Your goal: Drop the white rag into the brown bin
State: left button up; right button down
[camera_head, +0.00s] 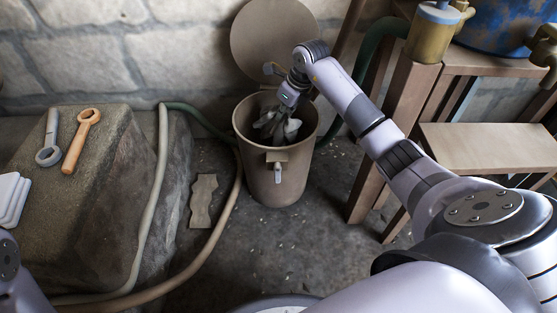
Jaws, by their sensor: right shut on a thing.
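The brown bin (262,172) stands on the floor against the stone wall, its round lid (262,45) tipped back behind it. My right gripper (275,122) reaches down into the bin's mouth from above. The white rag (292,129) shows as a pale grey-white shape at the gripper's fingers, inside the bin's rim. The gripper is shut on the rag, though the fingers and cloth are hard to tell apart. My left gripper is out of view; only a bit of my left arm shows at the lower left edge.
A stone block (95,190) at left carries a grey wrench (49,140), an orange wrench (82,141) and white stacked pieces (12,198). Hoses (160,190) run over the floor. A wooden bench (490,148) stands at right. A flat scrap (203,202) lies left of the bin.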

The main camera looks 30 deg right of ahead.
jog(key=c, duration=1.7)
grip_release()
jog(key=shift+o, duration=0.3)
jog(key=o, duration=0.5)
jog(key=shift+o, duration=0.5)
jog(key=o, duration=0.6)
jog(key=shift+c, duration=0.2)
jog(key=shift+r, duration=0.1)
